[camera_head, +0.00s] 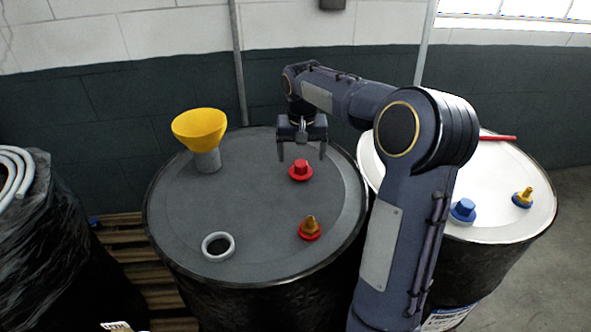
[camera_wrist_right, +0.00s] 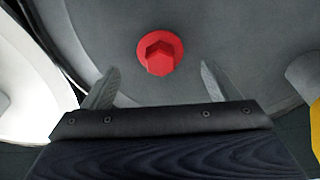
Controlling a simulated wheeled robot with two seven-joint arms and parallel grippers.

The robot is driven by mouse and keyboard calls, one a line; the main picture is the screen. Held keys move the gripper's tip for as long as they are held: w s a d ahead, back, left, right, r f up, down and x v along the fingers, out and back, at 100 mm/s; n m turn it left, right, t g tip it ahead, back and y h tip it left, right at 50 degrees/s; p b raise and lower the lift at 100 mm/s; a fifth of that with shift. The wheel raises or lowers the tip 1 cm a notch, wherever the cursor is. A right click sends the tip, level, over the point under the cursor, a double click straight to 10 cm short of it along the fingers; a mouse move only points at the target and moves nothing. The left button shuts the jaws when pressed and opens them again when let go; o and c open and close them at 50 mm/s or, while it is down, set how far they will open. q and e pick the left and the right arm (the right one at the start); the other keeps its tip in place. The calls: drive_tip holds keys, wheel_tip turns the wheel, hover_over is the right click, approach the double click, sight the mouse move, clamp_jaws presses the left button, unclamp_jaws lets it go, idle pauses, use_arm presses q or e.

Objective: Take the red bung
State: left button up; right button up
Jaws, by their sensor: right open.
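The red bung (camera_head: 300,171) has a faceted top on a round flange and sits on the dark grey drum lid (camera_head: 235,190). It also shows in the right wrist view (camera_wrist_right: 160,52), a little beyond the fingers and between their lines. My right gripper (camera_head: 301,153) is open and empty, with its fingers pointing down just above and behind the bung in the head view. Its two fingertips also show in the right wrist view (camera_wrist_right: 156,78), apart from the bung. My left gripper is not in view.
A yellow funnel (camera_head: 200,130), a grey ring (camera_head: 218,246) and a red-based brass fitting (camera_head: 310,230) stand on the same lid. A white-topped drum (camera_head: 500,180) at right carries a blue bung (camera_head: 463,210) and a blue-based brass fitting (camera_head: 523,198). The lid's middle is clear.

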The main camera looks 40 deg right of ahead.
sight(301, 163)
drive_tip(key=f, duration=0.2)
drive_tip(key=f+p, duration=0.1)
drive_tip(key=w+f, duration=0.1)
drive_tip(key=f, duration=0.1)
drive_tip(key=shift+d+f, duration=0.25)
drive_tip(key=shift+f, duration=0.05)
drive_tip(key=shift+s, duration=0.1)
drive_tip(key=c, duration=1)
drive_tip(key=shift+c, duration=0.2)
drive_tip(key=shift+r, duration=0.15)
